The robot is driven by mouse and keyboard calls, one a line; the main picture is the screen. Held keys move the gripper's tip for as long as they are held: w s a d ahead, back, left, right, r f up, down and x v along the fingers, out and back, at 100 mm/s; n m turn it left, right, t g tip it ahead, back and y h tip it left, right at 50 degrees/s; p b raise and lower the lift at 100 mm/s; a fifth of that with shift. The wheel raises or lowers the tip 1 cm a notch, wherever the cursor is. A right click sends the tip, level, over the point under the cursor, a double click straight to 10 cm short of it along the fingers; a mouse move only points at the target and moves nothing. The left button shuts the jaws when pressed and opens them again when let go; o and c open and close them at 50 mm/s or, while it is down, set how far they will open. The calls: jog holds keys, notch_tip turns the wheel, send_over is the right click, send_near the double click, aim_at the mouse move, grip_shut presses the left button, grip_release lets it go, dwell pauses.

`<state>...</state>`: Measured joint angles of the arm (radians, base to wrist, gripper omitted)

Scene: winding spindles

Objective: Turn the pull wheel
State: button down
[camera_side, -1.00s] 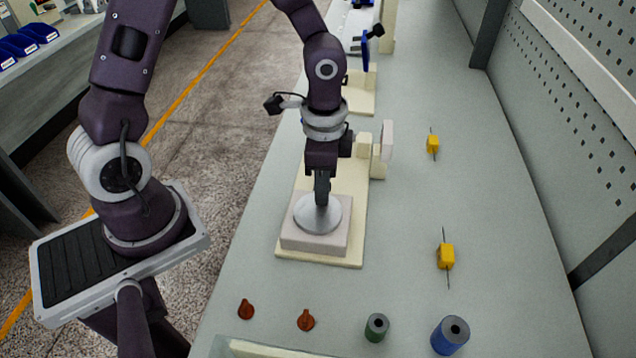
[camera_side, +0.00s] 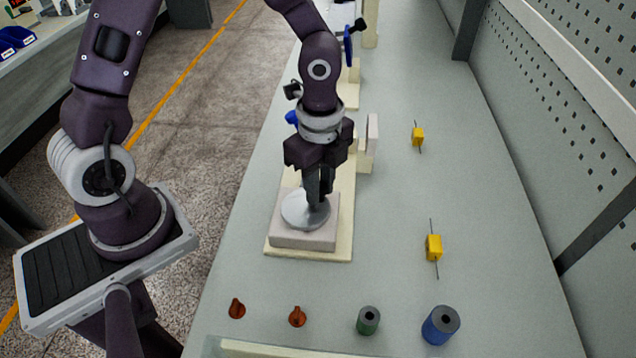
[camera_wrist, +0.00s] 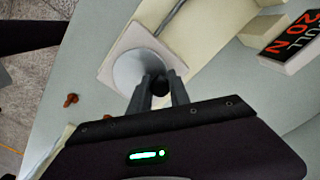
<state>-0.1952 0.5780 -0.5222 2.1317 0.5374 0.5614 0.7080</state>
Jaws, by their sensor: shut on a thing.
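The pull wheel (camera_side: 300,213) is a flat grey disc on a pale square block (camera_side: 290,239), which stands on a cream base plate (camera_side: 337,246). In the wrist view the wheel (camera_wrist: 137,70) is below and ahead of my fingers. My gripper (camera_side: 317,199) points down at the right part of the disc. In the wrist view my gripper (camera_wrist: 158,88) is shut on a small dark knob (camera_wrist: 160,85) at the wheel's edge. The fingers hide most of the knob.
A display (camera_wrist: 295,45) with red lettering stands on the cream base. Two yellow parts with thin rods (camera_side: 434,247) lie to the right. Two brown-red pieces (camera_side: 297,316), a green spool (camera_side: 368,320) and a blue spool (camera_side: 440,325) are near the front. The right side of the bench is mostly clear.

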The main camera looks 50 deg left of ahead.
dwell(0.4)
jog(key=c, duration=1.2)
grip_release()
notch_tip(320, 180, up, 7)
jog(key=shift+r, duration=0.1)
